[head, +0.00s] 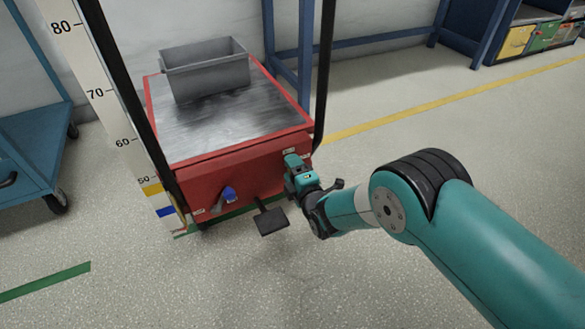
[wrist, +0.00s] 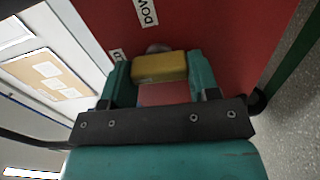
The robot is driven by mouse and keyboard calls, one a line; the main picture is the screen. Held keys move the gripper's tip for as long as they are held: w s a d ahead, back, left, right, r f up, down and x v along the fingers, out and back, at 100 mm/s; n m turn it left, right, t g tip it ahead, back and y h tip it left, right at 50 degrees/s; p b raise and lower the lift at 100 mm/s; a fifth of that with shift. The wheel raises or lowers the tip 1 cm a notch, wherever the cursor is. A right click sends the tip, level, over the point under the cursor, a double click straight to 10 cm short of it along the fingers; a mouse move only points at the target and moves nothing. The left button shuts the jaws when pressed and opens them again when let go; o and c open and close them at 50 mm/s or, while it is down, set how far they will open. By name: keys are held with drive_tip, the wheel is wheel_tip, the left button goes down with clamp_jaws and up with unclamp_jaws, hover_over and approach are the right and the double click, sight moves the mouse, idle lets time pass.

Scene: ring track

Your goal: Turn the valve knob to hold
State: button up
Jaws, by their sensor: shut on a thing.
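The red lift cart (head: 235,172) stands ahead with a worn grey top. My gripper (head: 292,163) is at the right end of its front panel. In the wrist view, my gripper's teal fingers (wrist: 158,80) are shut on a yellow valve knob (wrist: 159,67), one finger on each side. The knob lies crosswise between them against the red panel (wrist: 220,35). A white label (wrist: 147,11) beside it reads "DOW", cut off by the frame edge. A smaller label (wrist: 117,55) ends in "D"; the rest is hidden. In the head view the gripper hides the knob.
A blue knob (head: 229,195) sits on the panel's left part, and a black pedal (head: 271,220) sticks out below. A grey bin (head: 205,70) stands on the cart. A numbered height scale (head: 98,75) rises at left. The floor in front is clear.

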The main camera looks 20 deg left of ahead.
drive_tip(key=shift+n, duration=0.4)
drive_tip(key=o, duration=0.9)
drive_tip(key=p+v, duration=0.9)
drive_tip(key=v, duration=0.8)
drive_tip(key=shift+s+d, duration=0.15)
drive_tip(key=shift+d, duration=0.05)
